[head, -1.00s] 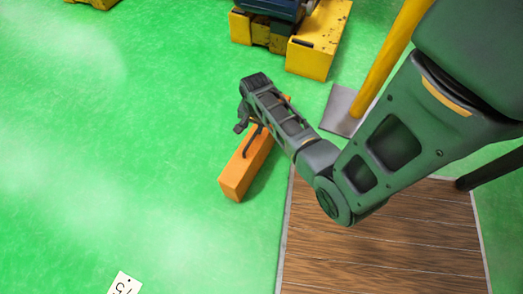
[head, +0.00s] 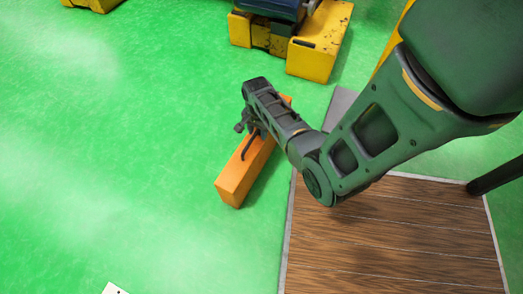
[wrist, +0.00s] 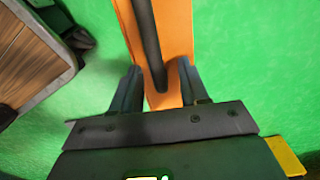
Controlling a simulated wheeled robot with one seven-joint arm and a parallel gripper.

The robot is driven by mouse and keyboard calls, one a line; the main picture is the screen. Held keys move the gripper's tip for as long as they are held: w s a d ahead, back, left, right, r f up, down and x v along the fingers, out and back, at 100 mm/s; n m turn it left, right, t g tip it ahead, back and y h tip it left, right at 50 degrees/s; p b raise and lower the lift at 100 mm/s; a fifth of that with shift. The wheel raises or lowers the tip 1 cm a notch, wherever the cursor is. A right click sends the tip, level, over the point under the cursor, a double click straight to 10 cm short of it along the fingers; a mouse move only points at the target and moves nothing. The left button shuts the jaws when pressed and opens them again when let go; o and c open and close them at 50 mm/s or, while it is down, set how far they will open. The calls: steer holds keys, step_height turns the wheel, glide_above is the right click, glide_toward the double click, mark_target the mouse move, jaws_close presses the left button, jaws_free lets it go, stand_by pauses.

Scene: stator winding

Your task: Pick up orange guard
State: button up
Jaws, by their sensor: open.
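The orange guard (head: 236,182) is a long orange block lying on the green floor, with a dark bar-like handle (head: 249,144) on top. In the wrist view the guard (wrist: 176,40) runs up the picture, and its dark handle (wrist: 148,40) lies along it. My gripper (head: 243,128) is over the guard in the head view. In the wrist view my gripper (wrist: 158,85) is open, with one finger on each side of the handle's near end. I cannot tell whether the fingers touch the handle. My arm hides the guard's far part in the head view.
A wooden platform (head: 390,250) with a pale edge lies right of the guard. Yellow blocks (head: 317,55) stand at the back, near a grey plate (head: 341,108). Open green floor (head: 110,160) lies to the left. A white card (head: 114,289) is at the bottom edge.

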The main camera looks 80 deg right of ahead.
jaws_close()
stand_by(0.4)
steer(key=shift+r, duration=0.1)
